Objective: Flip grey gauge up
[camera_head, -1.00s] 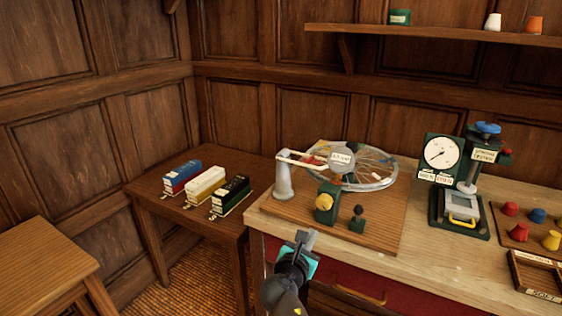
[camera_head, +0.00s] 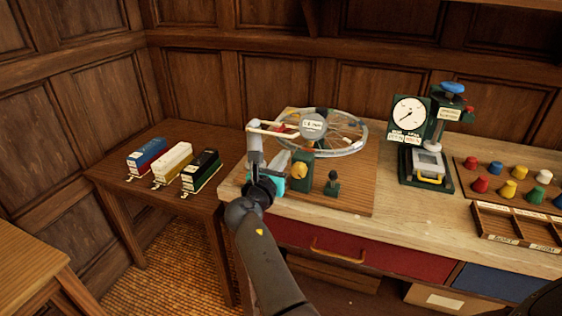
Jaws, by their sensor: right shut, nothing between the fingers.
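My left gripper is not in view.
A small dark knob on a green base (camera_head: 332,183) stands at the board's front. A dial tester (camera_head: 410,112) is to the right, beside coloured cups (camera_head: 508,189) and a divided tray (camera_head: 515,225). Three labelled boxes (camera_head: 172,161) sit on the left side table.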

